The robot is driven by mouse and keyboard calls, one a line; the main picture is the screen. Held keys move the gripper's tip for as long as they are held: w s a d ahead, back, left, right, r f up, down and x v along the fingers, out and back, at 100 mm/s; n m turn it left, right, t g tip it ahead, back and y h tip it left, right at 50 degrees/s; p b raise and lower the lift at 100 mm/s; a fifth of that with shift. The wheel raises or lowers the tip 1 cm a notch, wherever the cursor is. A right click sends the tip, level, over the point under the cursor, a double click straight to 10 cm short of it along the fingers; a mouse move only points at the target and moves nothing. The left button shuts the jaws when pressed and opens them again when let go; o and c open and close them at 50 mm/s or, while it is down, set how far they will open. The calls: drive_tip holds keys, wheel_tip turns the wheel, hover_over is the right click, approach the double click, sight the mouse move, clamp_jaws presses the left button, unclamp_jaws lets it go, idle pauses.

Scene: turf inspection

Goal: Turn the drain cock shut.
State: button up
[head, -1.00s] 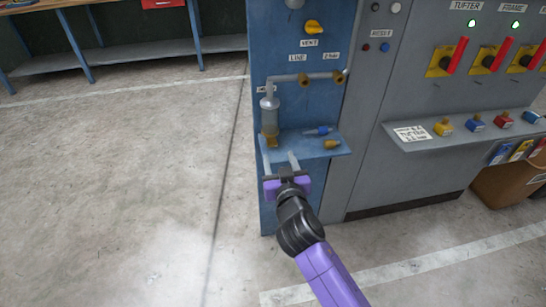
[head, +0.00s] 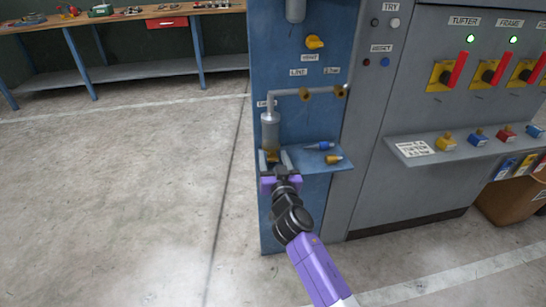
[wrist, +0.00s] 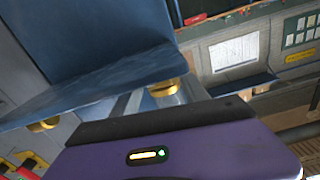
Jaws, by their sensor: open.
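The brass drain cock (head: 272,156) sits at the foot of a grey cylindrical bowl (head: 270,132) on the blue panel. It also shows as a brass disc in the wrist view (wrist: 165,88). My gripper (head: 274,160) is open, its two pale fingers upright on either side of the cock in the head view. I cannot tell whether either finger touches it. In the wrist view the gripper's purple body and dark front edge hide the lower part of the fingers (wrist: 128,103). The cock's turn angle is not clear.
A blue shelf (head: 305,166) beside the cock carries a blue-tipped piece (head: 319,146) and a brass piece (head: 333,159). A grey pipe (head: 290,94) with brass fittings runs above. A yellow vent knob (head: 314,42) is higher up. Open floor lies to the left.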

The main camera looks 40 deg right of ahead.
drive_tip(key=shift+w+d, duration=0.15)
drive_tip(key=shift+w, duration=0.05)
clamp_jaws()
drive_tip(key=shift+n, duration=0.7)
unclamp_jaws()
